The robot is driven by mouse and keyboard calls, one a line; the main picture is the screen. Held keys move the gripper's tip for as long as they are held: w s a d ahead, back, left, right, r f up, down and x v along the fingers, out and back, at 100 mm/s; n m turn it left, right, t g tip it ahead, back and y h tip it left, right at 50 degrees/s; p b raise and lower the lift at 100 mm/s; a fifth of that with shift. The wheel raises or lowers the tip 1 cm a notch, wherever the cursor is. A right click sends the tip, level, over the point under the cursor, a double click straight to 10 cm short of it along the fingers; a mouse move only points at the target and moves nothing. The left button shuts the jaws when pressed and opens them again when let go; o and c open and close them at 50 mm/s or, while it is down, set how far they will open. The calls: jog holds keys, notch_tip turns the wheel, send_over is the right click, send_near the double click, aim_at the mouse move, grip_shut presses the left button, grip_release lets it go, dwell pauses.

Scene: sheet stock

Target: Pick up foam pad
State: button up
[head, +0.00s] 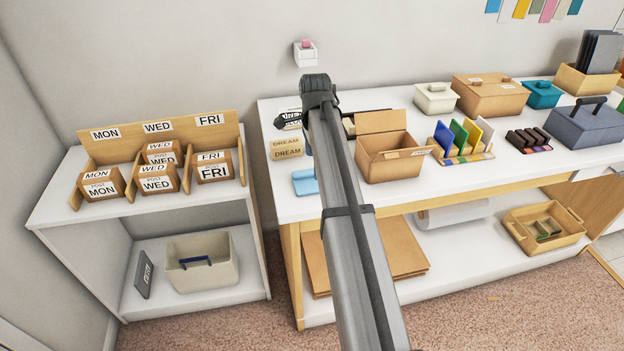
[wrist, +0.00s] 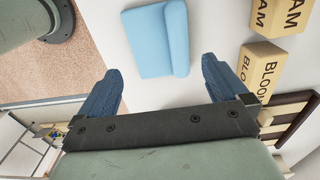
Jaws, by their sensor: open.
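A light blue, soft-looking pad (head: 305,182), which I take to be the foam pad, lies on the white table top near its left front. In the wrist view the pad (wrist: 155,42) lies ahead of the fingertips, with a thick rounded fold along its right side. My gripper (wrist: 163,75) is open, with its two blue fingers apart and nothing between them. The pad is apart from both fingers. In the head view my grey arm crosses the table beside the pad, and I cannot make out the fingers there.
Wooden word blocks (head: 287,149) stand close behind the pad; one reading BLOOM (wrist: 262,65) is near the right finger. An open cardboard box (head: 390,165) stands right of my arm. A shelf with day-labelled boxes (head: 100,188) is at the left, across a gap.

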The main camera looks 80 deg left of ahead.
jog(key=shift+w+f, duration=0.15)
jog(key=shift+f, duration=1.35)
jog(key=shift+w+f, duration=0.15)
jog(key=shift+f, duration=1.3)
jog(key=shift+c, duration=0.4)
jog(key=c, duration=0.7)
jog(key=shift+o, duration=0.2)
notch_tip(320, 180, up, 10)
jog(key=w+a+r, duration=0.1)
jog(key=w+r, duration=0.2)
jog(key=w, duration=0.9)
jog(key=w+a+r, duration=0.1)
jog(key=w+r, duration=0.2)
jog(key=w, duration=0.8)
jog(key=shift+w+a+f, duration=0.1)
jog(key=shift+w+f, duration=0.05)
jog(key=shift+f, duration=2.15)
jog(key=shift+w+a+f, duration=0.1)
jog(key=shift+f, duration=2.2)
